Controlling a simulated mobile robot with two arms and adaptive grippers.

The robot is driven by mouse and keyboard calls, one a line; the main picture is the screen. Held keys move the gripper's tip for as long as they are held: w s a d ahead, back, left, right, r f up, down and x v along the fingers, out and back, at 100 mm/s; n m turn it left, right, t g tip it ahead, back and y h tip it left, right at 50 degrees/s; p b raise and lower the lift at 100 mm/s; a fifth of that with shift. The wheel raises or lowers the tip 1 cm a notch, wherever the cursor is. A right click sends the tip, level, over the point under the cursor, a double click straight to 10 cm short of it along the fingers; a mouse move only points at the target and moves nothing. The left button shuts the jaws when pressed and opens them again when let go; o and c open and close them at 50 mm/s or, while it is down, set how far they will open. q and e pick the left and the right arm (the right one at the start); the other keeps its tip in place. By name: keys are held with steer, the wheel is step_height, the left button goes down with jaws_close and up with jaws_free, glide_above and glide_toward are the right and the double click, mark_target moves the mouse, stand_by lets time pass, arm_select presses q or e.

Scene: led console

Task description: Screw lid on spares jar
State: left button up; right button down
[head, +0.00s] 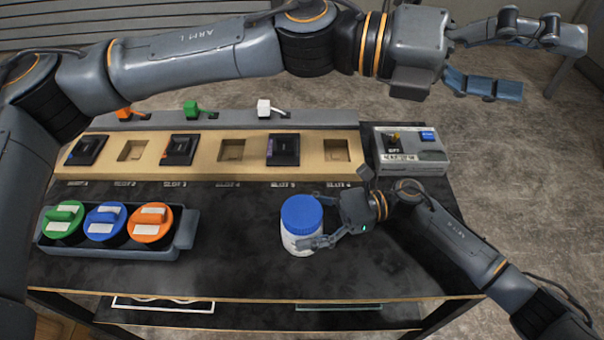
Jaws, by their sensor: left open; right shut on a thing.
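The spares jar (293,243) is a white jar standing upright on the dark tabletop, right of the middle. A blue lid (301,213) sits on top of it; I cannot tell whether it is threaded tight. My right gripper (311,222) comes in from the right and is shut on the jar, its fingers at the jar's side below the lid. My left gripper (522,62) is open and empty, high up at the top right, beyond the table's right edge and well away from the jar.
A grey tray (110,252) with green, blue and orange lidded containers is at the left. A wooden slotted console (218,168) with dark modules and coloured levers runs along the back. A grey switch box (412,165) stands at the back right. The front middle table is clear.

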arm_select(q)
steer(key=s+a+f+m+g+y, duration=0.2)
steer(key=s+a+f+y, duration=0.1)
steer(key=s+f+y, duration=0.25)
steer(key=n+t+y, duration=0.7)
steer(key=n+y, duration=0.1)
steer(key=y, duration=0.4)
glide_above(302, 210)
step_height(302, 210, down, 17)
steer(key=shift+r, duration=0.2)
steer(key=shift+f, duration=4)
steer(key=shift+c, duration=0.2)
